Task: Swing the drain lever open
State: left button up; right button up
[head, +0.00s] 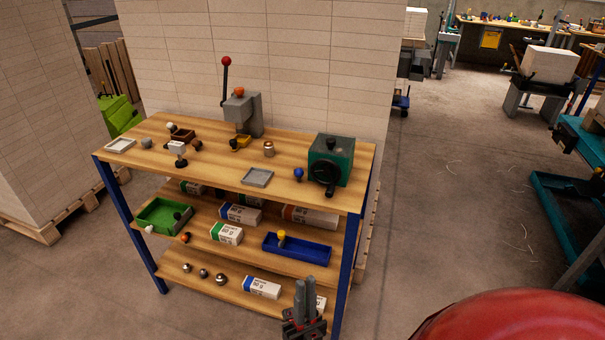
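I cannot pick out a drain lever for certain. A grey press-like device (243,112) stands at the back of the wooden workbench (222,160), with an upright lever (225,85) topped by a red knob. A green box (329,152) with a black handwheel on its front stands at the bench's right end. My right gripper (306,284) is low at the front of the bench, by the bottom shelf, its grey fingers pointing up and close together. It looks shut and empty, well apart from both devices. My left gripper is out of view.
Small trays, knobs and other small parts lie on the bench top. The shelves below hold paper reams (227,234), a green tray (163,215) and a blue tray (297,250). Stacked pallets stand behind and left. Open floor (460,200) lies to the right.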

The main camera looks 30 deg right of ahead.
jog(key=w+d+m+g+h+p, duration=0.1)
jog(key=w+d+m+g+h, duration=0.1)
jog(key=d+m+g, duration=0.1)
jog(key=w+d+r+m+g+h+p, duration=0.1)
jog(key=w+d+m+g+h+p, duration=0.1)
jog(key=g, duration=0.5)
jog(key=w+d+m+g+h+p, duration=0.1)
jog(key=w+d+m+g+h, duration=0.1)
jog(key=w+d+m+g, duration=0.2)
jog(key=shift+w+d+r+m+g+h, duration=0.15)
jog(key=shift+d+m+g, duration=0.3)
jog(key=shift+m, duration=0.45)
jog(key=shift+s+d+r+m+g+h, duration=0.1)
jog(key=shift+d+r+m+g+h, duration=0.25)
jog(key=shift+m, duration=0.55)
grip_shut()
jog(key=m+g+y+p, duration=0.2)
jog(key=m+y+p, duration=0.3)
jog(key=y+p, duration=0.45)
send_near(305, 189)
notch_tip(305, 189, up, 5)
jog(key=y+b, duration=0.2)
jog(key=shift+d+f+h, duration=0.1)
jog(key=shift+f+h, duration=0.15)
jog(key=p+x, duration=0.2)
jog(key=x, duration=0.7)
jog(key=shift+w+d, duration=0.15)
jog(key=shift+d, duration=0.15)
jog(key=shift+d+f, duration=0.15)
jog(key=shift+d, duration=0.05)
